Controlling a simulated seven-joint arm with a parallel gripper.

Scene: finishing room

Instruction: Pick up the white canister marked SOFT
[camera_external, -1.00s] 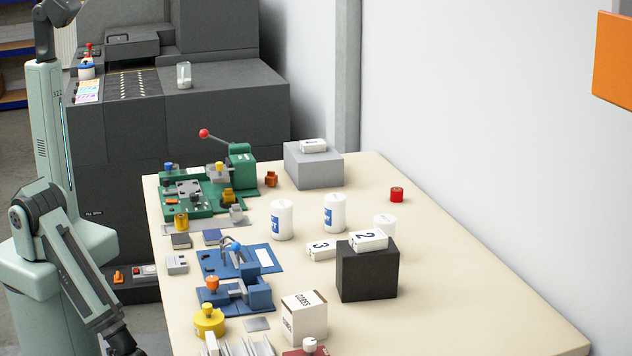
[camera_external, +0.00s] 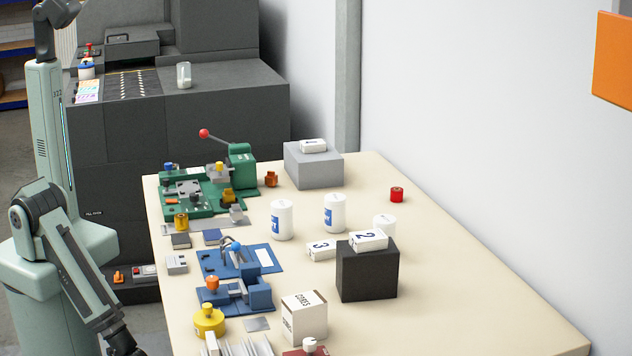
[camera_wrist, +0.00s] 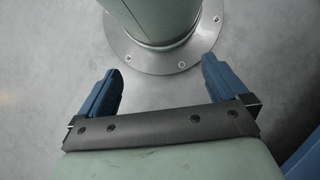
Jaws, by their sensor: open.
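Three white canisters stand upright on the cream table. The left canister (camera_external: 282,220) and the middle canister (camera_external: 334,213) each show part of a blue label turned to the left. The left label seems to end in "FT", but the print is too small to be sure. The third canister (camera_external: 384,226) is partly hidden behind a black block, and no label shows. My gripper (camera_wrist: 163,64) is open and empty in the wrist view, over grey floor near my base, away from the canisters. In the external view it is out of frame below the lower left.
A black block (camera_external: 367,274) carrying a white "2" box (camera_external: 368,240) stands in front of the canisters. A white "3" box (camera_external: 321,250) lies near them. Green (camera_external: 242,165) and blue (camera_external: 259,292) fixtures line the left side. The table's right side is mostly clear.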

